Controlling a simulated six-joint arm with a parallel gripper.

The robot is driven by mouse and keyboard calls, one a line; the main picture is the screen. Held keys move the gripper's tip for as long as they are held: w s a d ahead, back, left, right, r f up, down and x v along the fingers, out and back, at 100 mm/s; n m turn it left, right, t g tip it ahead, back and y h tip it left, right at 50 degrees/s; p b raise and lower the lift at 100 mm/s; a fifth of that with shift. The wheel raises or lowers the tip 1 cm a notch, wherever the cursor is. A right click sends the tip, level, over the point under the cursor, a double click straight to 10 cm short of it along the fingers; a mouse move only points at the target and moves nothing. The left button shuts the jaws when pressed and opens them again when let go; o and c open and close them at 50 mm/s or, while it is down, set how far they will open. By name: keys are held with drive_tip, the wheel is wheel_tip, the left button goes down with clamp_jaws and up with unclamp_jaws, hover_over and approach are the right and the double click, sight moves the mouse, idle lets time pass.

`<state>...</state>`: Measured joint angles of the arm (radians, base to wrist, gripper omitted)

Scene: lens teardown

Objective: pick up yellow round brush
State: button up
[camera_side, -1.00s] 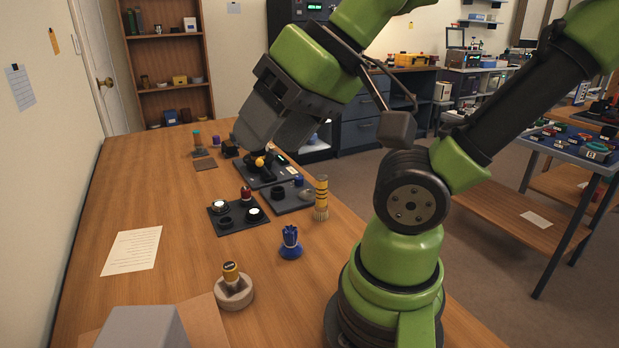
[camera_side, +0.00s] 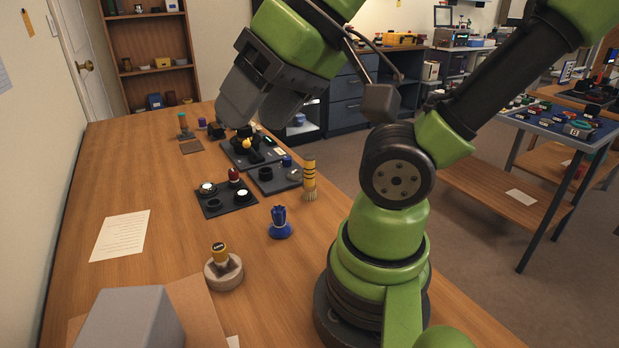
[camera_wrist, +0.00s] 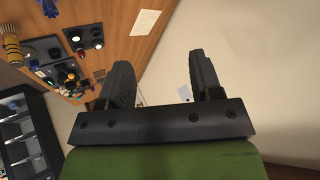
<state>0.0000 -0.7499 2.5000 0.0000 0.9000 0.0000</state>
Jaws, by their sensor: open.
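The yellow round brush (camera_side: 310,176) stands upright on the wooden table, with dark bands on its handle and pale bristles at the bottom. It also shows in the wrist view (camera_wrist: 11,46) at the upper left edge. My gripper (camera_side: 254,112) is open and empty. It is raised above the far part of the table, to the left of the brush in the side view and well apart from it. In the wrist view, my gripper (camera_wrist: 160,75) has its two dark fingers spread, with nothing between them.
A blue brush-like tool (camera_side: 280,222) stands nearer than the brush. Dark trays (camera_side: 212,209) with small lens parts lie to its left. A yellow-topped piece sits in a round holder (camera_side: 224,273). A grey block (camera_side: 130,318) is at the front. The left table area is mostly clear.

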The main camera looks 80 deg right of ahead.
drive_tip(key=w+d+m+g+h, duration=0.2)
drive_tip(key=w+d+m, duration=0.45)
drive_tip(key=m, duration=0.35)
drive_tip(key=m+g, duration=0.5)
drive_tip(key=m, duration=1.9)
hover_over(310, 156)
drive_tip(key=f, duration=1.4)
drive_tip(key=shift+w+a+f, duration=0.15)
drive_tip(key=shift+a+f, duration=0.05)
drive_tip(key=shift+f, duration=0.1)
drive_tip(key=shift+m, duration=0.6)
drive_tip(key=f, duration=0.4)
drive_tip(key=shift+s+d+f, duration=0.25)
drive_tip(key=shift+w+a+f, duration=0.1)
drive_tip(key=shift+f, duration=1.45)
drive_tip(key=shift+w+a+f, duration=0.1)
drive_tip(key=shift+f, duration=1.4)
drive_tip(key=shift+d, duration=0.1)
drive_tip(key=c, duration=1)
